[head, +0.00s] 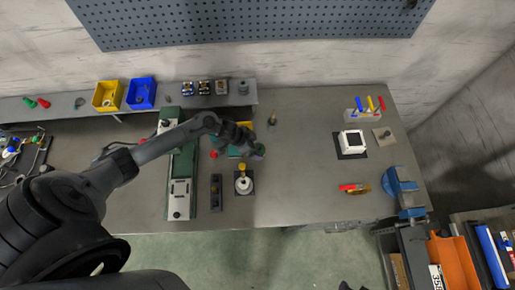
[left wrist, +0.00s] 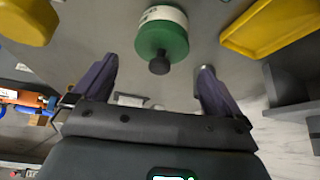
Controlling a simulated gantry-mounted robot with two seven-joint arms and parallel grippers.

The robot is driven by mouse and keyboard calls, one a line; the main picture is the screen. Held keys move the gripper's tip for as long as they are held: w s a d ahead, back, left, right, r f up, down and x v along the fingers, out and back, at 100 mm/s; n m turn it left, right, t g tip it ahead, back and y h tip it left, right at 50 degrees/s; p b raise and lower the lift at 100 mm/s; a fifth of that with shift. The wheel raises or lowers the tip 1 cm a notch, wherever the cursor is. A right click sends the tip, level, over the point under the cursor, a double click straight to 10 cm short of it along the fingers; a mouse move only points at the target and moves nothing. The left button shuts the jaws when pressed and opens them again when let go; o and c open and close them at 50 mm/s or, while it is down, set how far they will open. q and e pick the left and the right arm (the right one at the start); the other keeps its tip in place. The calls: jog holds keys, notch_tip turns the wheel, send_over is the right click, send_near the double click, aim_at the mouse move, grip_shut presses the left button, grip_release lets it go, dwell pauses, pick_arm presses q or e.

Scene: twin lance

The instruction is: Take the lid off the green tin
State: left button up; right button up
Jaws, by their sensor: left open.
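In the left wrist view the green tin (left wrist: 160,18) has a pale band around its side and a green lid (left wrist: 163,41) with a dark round knob (left wrist: 159,65). The lid is on the tin. My left gripper (left wrist: 158,70) is open, with its two fingers apart on either side of the knob's line, and nothing is held. In the head view my left gripper (head: 246,142) is over the middle of the bench, beside a small green patch (head: 258,152) that looks like the tin; the arm hides part of this area. My right gripper is in neither view.
A yellow-knobbed white piece (head: 243,185) stands on a dark plate just in front. A long green machine (head: 181,180) lies to the left. Yellow (head: 108,96) and blue (head: 141,93) bins stand on the rear shelf. The bench (head: 305,165) is mostly clear to the right.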

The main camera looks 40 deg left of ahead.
aim_at(258, 148)
pick_arm(q)
jog(key=shift+x, duration=1.35)
jog(key=shift+d, duration=0.1)
jog(key=c, duration=1.1)
